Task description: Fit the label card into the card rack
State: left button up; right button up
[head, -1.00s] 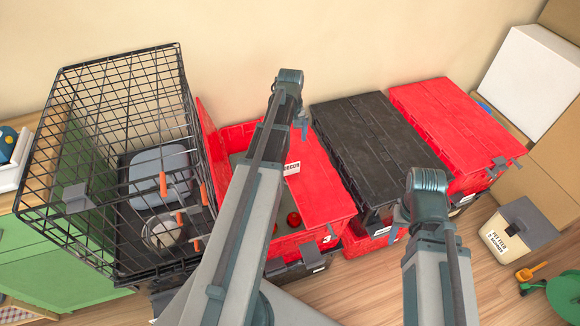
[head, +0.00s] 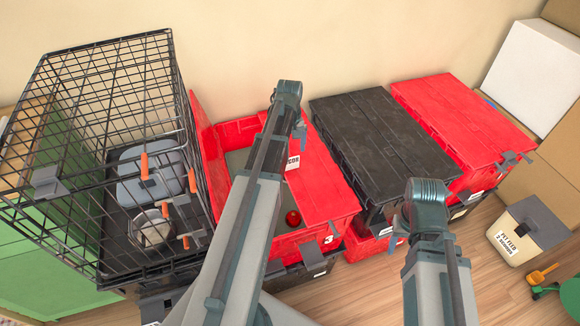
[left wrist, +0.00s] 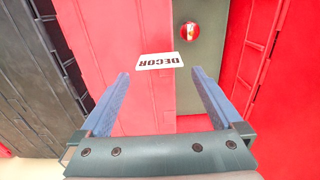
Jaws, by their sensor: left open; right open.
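A white label card reading DECOR (left wrist: 159,61) lies on the red half-lid of the open red tote, its end at the lid's inner edge. Part of the card shows in the head view (head: 293,162) beside my left arm. My left gripper (left wrist: 160,76) is open and empty, its two blue fingers pointing at the card with the card just beyond and between the tips. In the head view the forearm hides most of this gripper. My right arm is raised at the right, and its gripper is hidden behind it. I cannot pick out the card rack.
The open red tote (head: 328,186) holds a red ball (head: 293,218). A black lidded tote (head: 380,150) and another red tote (head: 460,125) stand right of it. A wire cage (head: 105,160) stands close on the left. A pet feed bin (head: 530,235) is on the floor at right.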

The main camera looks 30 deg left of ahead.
aim_at(290, 159)
pick_arm(q)
jog(key=shift+d+f+b, duration=0.1)
jog(key=shift+f+b, duration=2.5)
jog(key=shift+f, duration=0.05)
jog(key=shift+r, duration=0.1)
jog(key=c, duration=1.2)
jog(key=shift+r+p, duration=0.2)
jog(key=shift+p, duration=0.1)
notch_tip(290, 159, up, 2)
jog(key=shift+r+p, duration=0.1)
jog(key=shift+p, duration=1)
jog(key=shift+s+r+p, duration=0.3)
jog(key=shift+r+p, duration=0.4)
jog(key=shift+p, duration=0.05)
jog(key=s+d, duration=0.1)
jog(key=s, duration=0.4)
jog(key=s+d, duration=0.1)
jog(key=s, duration=0.4)
jog(key=s+d+r+p, duration=0.1)
jog(key=s, duration=0.4)
jog(key=shift+d, duration=0.35)
